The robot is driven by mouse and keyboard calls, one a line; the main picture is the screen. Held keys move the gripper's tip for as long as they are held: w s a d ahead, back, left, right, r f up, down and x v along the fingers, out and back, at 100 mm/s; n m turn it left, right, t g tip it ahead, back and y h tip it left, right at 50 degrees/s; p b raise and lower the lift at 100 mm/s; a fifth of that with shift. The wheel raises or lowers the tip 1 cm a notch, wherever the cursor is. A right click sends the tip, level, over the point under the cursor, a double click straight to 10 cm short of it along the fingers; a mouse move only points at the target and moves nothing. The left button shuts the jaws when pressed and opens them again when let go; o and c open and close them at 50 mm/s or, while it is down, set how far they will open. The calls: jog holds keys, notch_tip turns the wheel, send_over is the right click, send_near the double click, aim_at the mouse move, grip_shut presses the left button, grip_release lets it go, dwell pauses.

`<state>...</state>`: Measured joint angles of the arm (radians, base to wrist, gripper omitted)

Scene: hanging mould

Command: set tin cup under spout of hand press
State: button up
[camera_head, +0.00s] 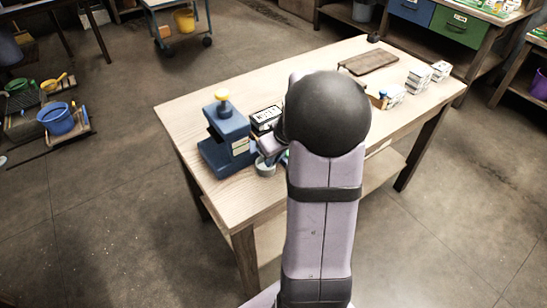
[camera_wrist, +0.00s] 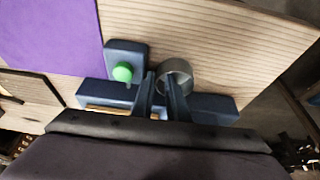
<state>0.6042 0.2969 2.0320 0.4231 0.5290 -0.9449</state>
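The hand press (camera_head: 226,142) is a dark blue stand with a yellow knob on top, at the left part of the table in the head view. The tin cup (camera_head: 265,169) is small, grey and round, just right of the press base near the table's front edge. In the wrist view the cup (camera_wrist: 177,73) shows its open top. My gripper (camera_wrist: 156,80) has its two fingers close together at the cup's left wall and seems to pinch it. In the head view my arm hides most of the gripper. I cannot tell whether the cup touches the table.
A black-and-white labelled box (camera_head: 265,119) stands behind the cup. A brown board (camera_head: 368,62) and several small white packs (camera_head: 419,79) lie farther right on the wooden table (camera_head: 190,112). The wrist view shows a blue block with a green knob (camera_wrist: 122,72) beside the fingers.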

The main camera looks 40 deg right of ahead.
jog(key=v, duration=1.2)
jog(key=shift+a, duration=0.15)
jog(key=s+a+f+g, duration=0.1)
jog(key=a+f, duration=0.1)
jog(key=a, duration=0.2)
jog(key=s+a+f, duration=0.2)
jog(key=a, duration=0.3)
jog(key=s+a+f+g, duration=0.1)
jog(key=a+f, duration=0.2)
jog(key=a, duration=0.1)
jog(key=shift+s+a+g+y, duration=0.2)
jog(key=shift+g+y, duration=0.1)
jog(key=s+a+f+g, duration=0.1)
jog(key=s+a+f, duration=0.4)
jog(key=s+a, duration=0.2)
jog(key=shift+s+g, duration=0.4)
jog(key=shift+s, duration=0.35)
jog(key=shift+a+f, duration=0.1)
notch_tip(320, 180, up, 12)
jog(key=p, duration=1.2)
notch_tip(320, 180, down, 37)
jog(key=b, duration=3.6)
jog(key=shift+b, duration=0.3)
